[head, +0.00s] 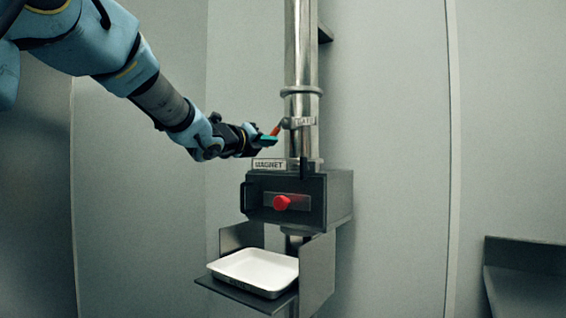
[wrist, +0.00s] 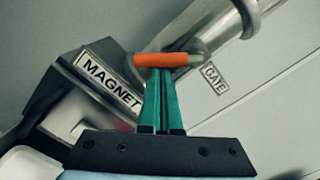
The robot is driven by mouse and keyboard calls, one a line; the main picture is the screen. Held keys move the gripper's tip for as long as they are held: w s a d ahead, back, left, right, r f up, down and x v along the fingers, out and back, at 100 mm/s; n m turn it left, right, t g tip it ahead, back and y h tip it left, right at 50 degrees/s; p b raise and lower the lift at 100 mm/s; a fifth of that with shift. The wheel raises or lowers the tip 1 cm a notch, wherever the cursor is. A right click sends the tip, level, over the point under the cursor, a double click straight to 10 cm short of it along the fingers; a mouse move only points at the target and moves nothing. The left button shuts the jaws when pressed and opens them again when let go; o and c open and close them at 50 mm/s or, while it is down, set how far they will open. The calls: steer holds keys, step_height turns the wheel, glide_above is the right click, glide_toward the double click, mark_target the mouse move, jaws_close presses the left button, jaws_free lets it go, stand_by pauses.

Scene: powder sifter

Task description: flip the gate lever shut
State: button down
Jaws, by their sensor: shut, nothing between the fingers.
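The gate lever (head: 276,130) has an orange grip and sits on the left of the steel pipe (head: 301,60), beside the GATE label (wrist: 215,78). In the wrist view its orange grip (wrist: 162,60) lies crosswise right at my fingertips, with a grey metal arm at its right end. My gripper (head: 269,140) has teal fingers, which are shut together with nothing between them. In the wrist view my gripper (wrist: 161,74) meets the near side of the grip. I cannot tell whether the tips touch it.
Below is the dark magnet box (head: 335,198) with a red knob (head: 282,202) and a MAGNET sign (head: 269,164). A white tray (head: 258,258) rests on a shelf under it. A steel counter (head: 525,285) stands at the far right.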

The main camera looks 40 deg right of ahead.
steer(key=shift+w+a+r+m+g+b, duration=0.15)
steer(key=shift+w+r+m+b, duration=0.35)
steer(key=shift+m+b, duration=0.9)
steer(key=shift+w+a+r+m+g+b, duration=0.1)
steer(key=shift+w+r+m+b, duration=0.45)
steer(key=shift+m+b, duration=0.9)
steer(key=shift+w+a+r+m+g+b, duration=0.15)
steer(key=shift+w+r+m+b, duration=0.5)
steer(key=shift+m, duration=1.3)
steer(key=shift+s+f, duration=0.1)
steer(key=shift+s, duration=0.05)
step_height(320, 180, down, 5)
steer(key=b, duration=0.5)
steer(key=v, duration=1)
steer(key=shift+s+a+r+b, duration=0.25)
steer(key=shift+a+r+b, duration=0.1)
steer(key=shift+b, duration=0.1)
